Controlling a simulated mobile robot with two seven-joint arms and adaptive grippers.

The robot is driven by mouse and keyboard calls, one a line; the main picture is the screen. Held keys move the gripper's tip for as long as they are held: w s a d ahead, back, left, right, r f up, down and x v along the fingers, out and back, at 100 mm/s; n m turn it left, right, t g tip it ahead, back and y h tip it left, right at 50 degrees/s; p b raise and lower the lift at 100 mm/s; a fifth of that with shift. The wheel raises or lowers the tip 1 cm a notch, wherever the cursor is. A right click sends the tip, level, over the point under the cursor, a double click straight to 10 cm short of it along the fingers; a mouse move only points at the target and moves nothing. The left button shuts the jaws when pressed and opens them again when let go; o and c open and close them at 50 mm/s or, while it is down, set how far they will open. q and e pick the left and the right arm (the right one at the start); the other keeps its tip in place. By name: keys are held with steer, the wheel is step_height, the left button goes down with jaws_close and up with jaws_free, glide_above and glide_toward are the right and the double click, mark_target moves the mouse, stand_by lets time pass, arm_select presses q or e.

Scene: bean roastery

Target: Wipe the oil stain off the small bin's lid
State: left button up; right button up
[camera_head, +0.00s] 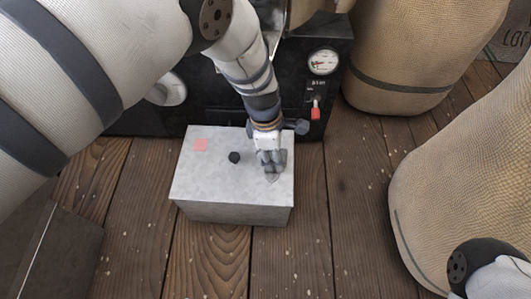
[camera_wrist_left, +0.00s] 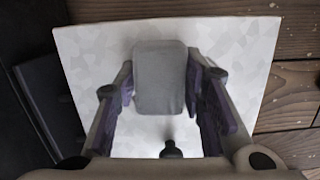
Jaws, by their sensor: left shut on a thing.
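The small bin (camera_head: 235,213) is a pale grey box on the plank floor. Its lid (camera_head: 212,180) is on, light and mottled, with a black knob (camera_head: 234,157) and a pink square patch (camera_head: 201,145). My left gripper (camera_head: 271,163) is over the right part of the lid, pointing down. It is shut on a grey pad (camera_wrist_left: 160,78), which shows between the fingers in the left wrist view, over or on the lid; I cannot tell if it touches. The knob also shows there (camera_wrist_left: 171,150). I cannot make out an oil stain; the pad and gripper cover part of the lid. My right gripper is out of view.
A black machine with a gauge (camera_head: 323,62) and a red-handled switch (camera_head: 315,110) stands right behind the bin. Full burlap sacks (camera_head: 405,55) (camera_head: 460,175) stand at the right. A dark box (camera_head: 45,250) is at the lower left. The planks before the bin are clear.

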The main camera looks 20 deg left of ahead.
mark_target(254, 156)
arm_select(q)
steer(key=shift+w+d+f+b, duration=0.1)
steer(key=shift+d+b, duration=0.1)
steer(key=shift+d, duration=0.3)
steer(key=shift+w+d+f+b, duration=0.1)
steer(key=shift+d+b, duration=0.05)
steer(key=shift+d, duration=0.35)
steer(key=shift+w+a+b, duration=0.1)
steer(key=shift+w+b, duration=0.55)
steer(key=shift+w, duration=0.05)
steer(key=shift+a+r, duration=0.2)
steer(key=shift+a, duration=0.15)
steer(key=a+p, duration=0.1)
steer(key=a, duration=0.1)
steer(key=shift+s+a+p, duration=0.35)
steer(key=shift+p, duration=0.05)
steer(key=shift+s+a+f+p, duration=0.1)
steer(key=shift+s+a+p, duration=0.1)
steer(key=shift+a, duration=0.45)
steer(key=shift+s+a+f+p, duration=0.1)
steer(key=shift+s+a+p, duration=0.1)
steer(key=shift+a, duration=0.5)
steer(key=shift+s+a+p, duration=0.15)
steer(key=shift+a+p, duration=0.05)
steer(key=shift+a, duration=0.45)
steer(key=shift+s+a+f, duration=0.1)
steer(key=shift+s+a, duration=0.05)
step_height(254, 156, up, 6)
steer(key=p, duration=0.3)
